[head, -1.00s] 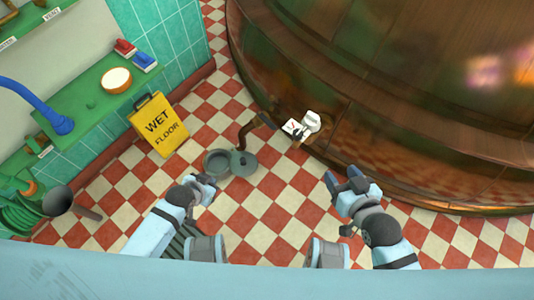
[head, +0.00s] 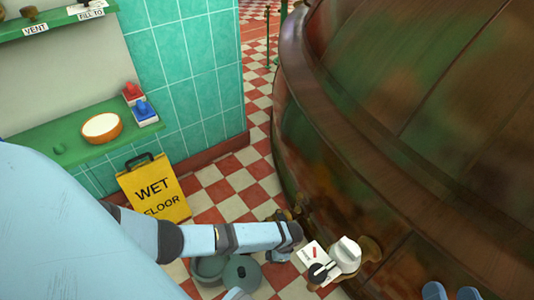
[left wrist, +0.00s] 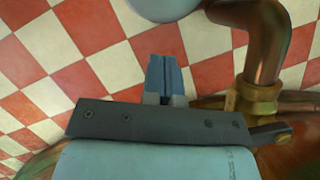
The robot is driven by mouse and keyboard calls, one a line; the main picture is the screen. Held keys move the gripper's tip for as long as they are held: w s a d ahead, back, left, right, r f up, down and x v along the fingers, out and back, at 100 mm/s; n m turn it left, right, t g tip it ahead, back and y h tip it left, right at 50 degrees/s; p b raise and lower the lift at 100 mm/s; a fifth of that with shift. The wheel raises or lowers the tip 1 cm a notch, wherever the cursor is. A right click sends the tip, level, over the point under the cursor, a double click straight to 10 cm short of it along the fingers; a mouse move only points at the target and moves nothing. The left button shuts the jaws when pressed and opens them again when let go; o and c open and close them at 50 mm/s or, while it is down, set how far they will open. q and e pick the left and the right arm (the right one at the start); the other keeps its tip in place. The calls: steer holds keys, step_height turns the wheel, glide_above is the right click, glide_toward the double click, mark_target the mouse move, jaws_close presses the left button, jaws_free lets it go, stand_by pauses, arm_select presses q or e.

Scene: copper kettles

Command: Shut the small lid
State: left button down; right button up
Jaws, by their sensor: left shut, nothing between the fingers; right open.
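A small round grey-green lid (head: 243,272) with a dark knob shows low in the head view, beside a round grey-green vessel (head: 208,270) on the floor. My left forearm crosses just above them and hides part of the vessel. My left gripper (left wrist: 166,75) is shut and empty in the left wrist view, over the checkered floor beside a copper pipe (left wrist: 268,40). My right gripper (head: 451,293) is open at the bottom right edge, by the copper kettle, away from the lid.
The large copper kettle (head: 390,130) fills the right side. A white handle (head: 346,254) and a label card (head: 313,257) are at its side. A yellow wet-floor sign (head: 153,190) stands at left, before a green shelf (head: 60,145). Open floor runs between wall and kettle.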

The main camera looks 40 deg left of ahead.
arm_select(q)
step_height(320, 180, down, 4)
steer(key=s+b, duration=0.1)
steer(key=b, duration=0.5)
glide_above(251, 273)
steer(key=w+d, duration=0.3)
steer(key=f, duration=0.6)
steer(key=shift+s, duration=0.25)
steer(key=shift+s+a+r, duration=0.2)
steer(key=shift+s+a, duration=0.25)
steer(key=shift+a, duration=0.1)
steer(key=shift+s+a+r, duration=0.15)
steer(key=shift+s+a, duration=0.3)
steer(key=shift+a, duration=0.05)
steer(key=shift+s+a+b, duration=0.3)
steer(key=shift+s+b, duration=0.05)
steer(key=shift+a+r, duration=0.1)
arm_select(e)
steer(key=w+n, duration=0.1)
steer(key=n, duration=0.1)
steer(key=w+d+f+n+t, duration=0.1)
steer(key=shift+w+d+n+y, duration=0.25)
steer(key=shift+d+n+y, duration=0.05)
steer(key=shift+n+y, duration=0.1)
arm_select(q)
steer(key=shift+s, duration=0.15)
arm_select(e)
steer(key=shift+t, duration=0.3)
